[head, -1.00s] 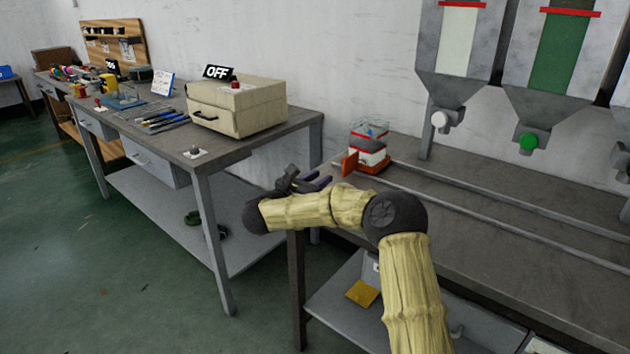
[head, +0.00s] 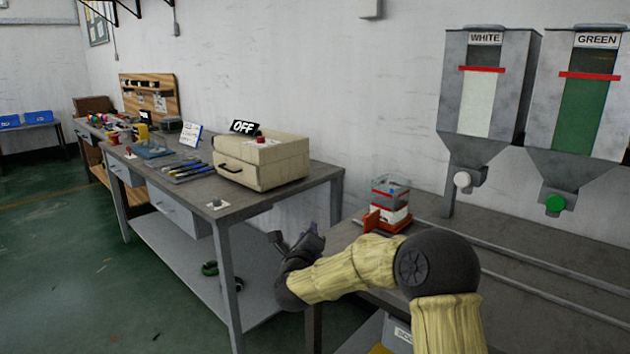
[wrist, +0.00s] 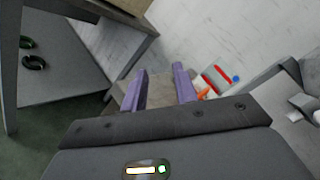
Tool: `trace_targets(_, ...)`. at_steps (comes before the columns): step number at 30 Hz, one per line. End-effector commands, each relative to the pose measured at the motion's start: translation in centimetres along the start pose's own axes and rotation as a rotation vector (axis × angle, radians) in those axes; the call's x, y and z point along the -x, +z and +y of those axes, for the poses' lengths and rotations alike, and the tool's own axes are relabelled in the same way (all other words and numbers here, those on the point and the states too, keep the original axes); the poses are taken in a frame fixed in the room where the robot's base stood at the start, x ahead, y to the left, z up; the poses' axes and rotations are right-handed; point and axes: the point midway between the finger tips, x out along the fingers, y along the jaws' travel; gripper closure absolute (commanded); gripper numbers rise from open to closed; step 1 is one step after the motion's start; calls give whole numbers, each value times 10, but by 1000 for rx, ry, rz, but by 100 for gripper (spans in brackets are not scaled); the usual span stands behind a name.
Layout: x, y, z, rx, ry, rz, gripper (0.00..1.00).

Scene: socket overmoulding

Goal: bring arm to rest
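My gripper (head: 297,243) is in the air in front of the gap between the two benches, at the left end of the near bench. In the wrist view its two purple fingers (wrist: 160,90) stand apart with nothing between them, so it is open and empty. My arm bends back to the lower right of the head view. In the head view the fingers are small and partly hidden by the wrist.
A clear container with red bands (head: 390,196) stands on an orange-red carrier on the near bench (head: 520,300). White (head: 483,85) and green (head: 583,95) hoppers hang above. The left bench (head: 200,218) holds a beige box (head: 262,162) with an "OFF" sign and several tools.

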Motion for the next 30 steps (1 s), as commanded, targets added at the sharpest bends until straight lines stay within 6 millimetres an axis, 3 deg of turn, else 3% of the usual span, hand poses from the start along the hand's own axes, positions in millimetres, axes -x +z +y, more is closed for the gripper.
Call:
trace_targets(4,27,-7,15,401,191,-102,71)
trace_targets(8,57,-32,27,744,360,-181,71)
trace_targets(14,120,-93,32,1226,643,-307,71)
trace_targets(18,177,-145,25,1506,865,-417,71)
trace_targets(24,256,-204,10,1745,1147,-592,71)
trace_targets(30,319,-240,-4,1848,1346,-757,71)
